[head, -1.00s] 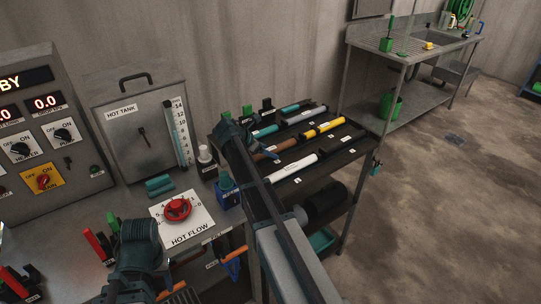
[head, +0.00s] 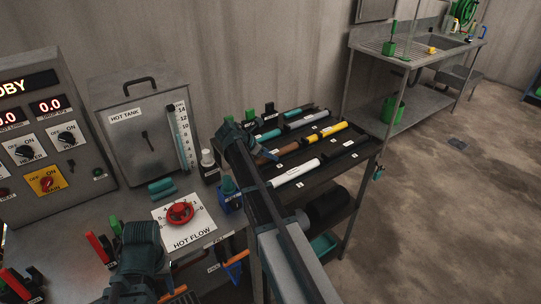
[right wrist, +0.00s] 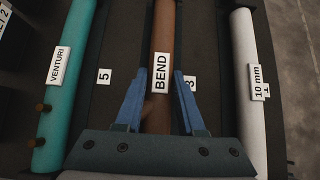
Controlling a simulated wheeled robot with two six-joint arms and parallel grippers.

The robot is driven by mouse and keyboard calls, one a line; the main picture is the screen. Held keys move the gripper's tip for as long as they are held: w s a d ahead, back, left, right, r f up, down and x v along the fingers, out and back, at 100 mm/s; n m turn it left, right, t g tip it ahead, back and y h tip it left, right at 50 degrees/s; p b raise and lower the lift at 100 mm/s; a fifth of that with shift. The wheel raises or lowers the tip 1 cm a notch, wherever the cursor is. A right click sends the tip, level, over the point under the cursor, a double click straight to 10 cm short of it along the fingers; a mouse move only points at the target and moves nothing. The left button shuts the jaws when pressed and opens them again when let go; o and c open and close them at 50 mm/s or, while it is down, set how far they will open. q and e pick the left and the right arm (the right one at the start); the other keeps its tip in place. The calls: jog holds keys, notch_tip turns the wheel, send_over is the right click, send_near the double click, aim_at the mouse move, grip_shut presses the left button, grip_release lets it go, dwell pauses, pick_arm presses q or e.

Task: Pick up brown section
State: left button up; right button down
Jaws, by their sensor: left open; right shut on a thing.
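The brown section (head: 287,147) is a brown tube lying in its lane on the dark rack, between the yellow and teal tubes and the white one. In the right wrist view the brown section (right wrist: 162,40) carries a white label reading BEND. My right gripper (right wrist: 157,98) has its blue fingers on both sides of the tube, shut on it just below the label. In the head view my right gripper (head: 270,155) is at the tube's near left end, partly hiding it. My left gripper (head: 138,245) is open and empty over the bench at lower left; its fingertips are hard to make out.
A teal VENTURI tube (right wrist: 65,75) and a white 10 mm tube (right wrist: 250,70) lie on either side. A yellow tube (head: 326,133) lies farther along the rack (head: 350,165). A red valve wheel (head: 180,213) and control panel (head: 40,130) stand left. The floor at right is clear.

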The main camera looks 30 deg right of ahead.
notch_tip(320, 180, up, 10)
jog(key=p, duration=0.9)
